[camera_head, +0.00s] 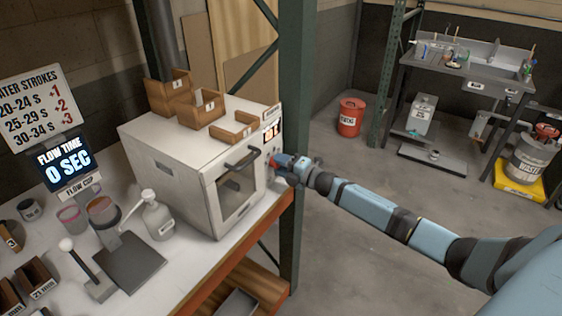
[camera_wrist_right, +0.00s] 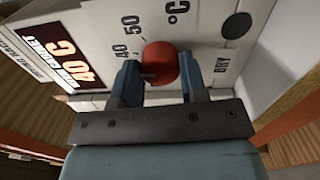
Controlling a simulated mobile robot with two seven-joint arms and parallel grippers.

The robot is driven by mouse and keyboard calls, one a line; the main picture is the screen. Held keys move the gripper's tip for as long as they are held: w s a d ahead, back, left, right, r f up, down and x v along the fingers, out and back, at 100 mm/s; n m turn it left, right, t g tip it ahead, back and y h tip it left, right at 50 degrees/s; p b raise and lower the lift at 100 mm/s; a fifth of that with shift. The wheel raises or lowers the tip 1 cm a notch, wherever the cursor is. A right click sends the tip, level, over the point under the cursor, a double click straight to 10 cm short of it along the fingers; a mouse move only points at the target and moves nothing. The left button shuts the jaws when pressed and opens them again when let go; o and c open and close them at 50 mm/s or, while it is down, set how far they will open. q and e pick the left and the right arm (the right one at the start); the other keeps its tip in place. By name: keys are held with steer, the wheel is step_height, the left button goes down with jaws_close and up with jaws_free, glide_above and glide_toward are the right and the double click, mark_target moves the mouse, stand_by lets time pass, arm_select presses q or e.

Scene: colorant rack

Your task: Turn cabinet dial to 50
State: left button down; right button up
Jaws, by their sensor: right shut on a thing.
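The white cabinet (camera_head: 165,150) stands on the bench with its door closed. Its red dial (camera_wrist_right: 160,62) is on the front panel, beside the printed numbers 40 and 50 and the °C mark. In the head view the dial is mostly hidden by my right gripper (camera_head: 284,165). In the wrist view my right gripper (camera_wrist_right: 160,75) has one finger on each side of the dial and is shut on it. The cabinet display (camera_wrist_right: 80,62) reads 40 C. I cannot tell exactly where the dial's pointer sits. My left gripper is not in view.
Wooden boxes (camera_head: 205,108) stand on the cabinet top. A pump bottle (camera_head: 158,217) and cups are on the bench left of it. A green post (camera_head: 294,100) rises just behind the cabinet's right side. The floor (camera_head: 370,240) around my right arm is clear.

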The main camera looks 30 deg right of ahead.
steer(key=m+p, duration=0.2)
steer(key=m, duration=0.3)
steer(key=shift+r+m, duration=0.15)
steer(key=shift+m, duration=0.25)
steer(key=m+p, duration=0.2)
steer(key=m, duration=0.2)
steer(key=shift+h, duration=0.3)
steer(key=shift+m, duration=0.6)
steer(key=shift+m+p, duration=0.3)
steer(key=o, duration=0.9)
